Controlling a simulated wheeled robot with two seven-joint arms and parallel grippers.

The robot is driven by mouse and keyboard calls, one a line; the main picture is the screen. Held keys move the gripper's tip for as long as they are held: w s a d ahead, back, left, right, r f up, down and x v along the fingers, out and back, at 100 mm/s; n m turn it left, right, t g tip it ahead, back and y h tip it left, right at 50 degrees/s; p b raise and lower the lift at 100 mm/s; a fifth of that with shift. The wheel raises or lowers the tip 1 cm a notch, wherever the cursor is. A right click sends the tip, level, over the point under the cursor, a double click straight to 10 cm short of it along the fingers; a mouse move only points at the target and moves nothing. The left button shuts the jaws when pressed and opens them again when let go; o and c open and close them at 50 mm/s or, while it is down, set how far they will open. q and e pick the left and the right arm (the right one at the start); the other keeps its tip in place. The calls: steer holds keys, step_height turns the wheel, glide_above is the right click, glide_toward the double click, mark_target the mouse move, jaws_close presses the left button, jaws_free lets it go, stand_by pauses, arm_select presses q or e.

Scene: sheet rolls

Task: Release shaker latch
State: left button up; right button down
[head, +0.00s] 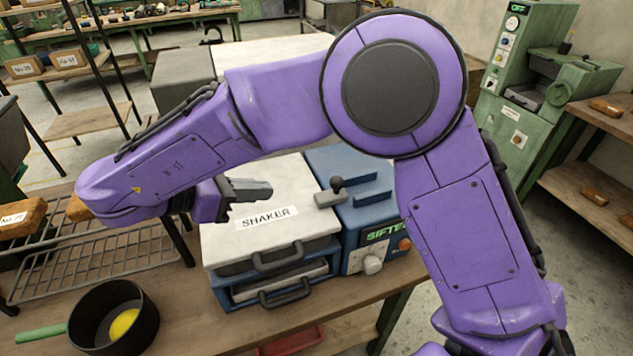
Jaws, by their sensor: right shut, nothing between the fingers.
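The shaker (222,243) is a box with a pale lid labelled SHAKER and blue sides, standing on the wooden table. Dark handles show on its front. My right gripper (266,189) is shut and empty, above the lid. Its fingers point right, toward the latch, with a clear gap between them. My purple right arm crosses the view and hides part of the shaker's back. My left gripper is not in view.
The blue unit (352,262) with a lit SIFTED display, a pale knob and an orange button adjoins the shaker. A dark pan (150,318) with a yellow ball stands front left. A wire rack (95,262) is at left. A green machine (515,110) stands back right.

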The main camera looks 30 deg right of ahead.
mark_target(318, 200)
steer(key=p+x, duration=0.1)
steer(key=x, duration=0.3)
steer(key=p+x, duration=0.2)
steer(key=x, duration=0.3)
steer(key=w+p+x, duration=0.1)
steer(key=p+x, duration=0.1)
steer(key=x, duration=0.3)
steer(key=shift+d+r, duration=0.2)
steer(key=shift+r, duration=0.05)
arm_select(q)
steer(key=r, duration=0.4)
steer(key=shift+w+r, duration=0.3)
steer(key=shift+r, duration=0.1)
arm_select(e)
steer(key=shift+s, duration=0.1)
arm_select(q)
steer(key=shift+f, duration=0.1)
arm_select(e)
steer(key=shift+f, duration=0.1)
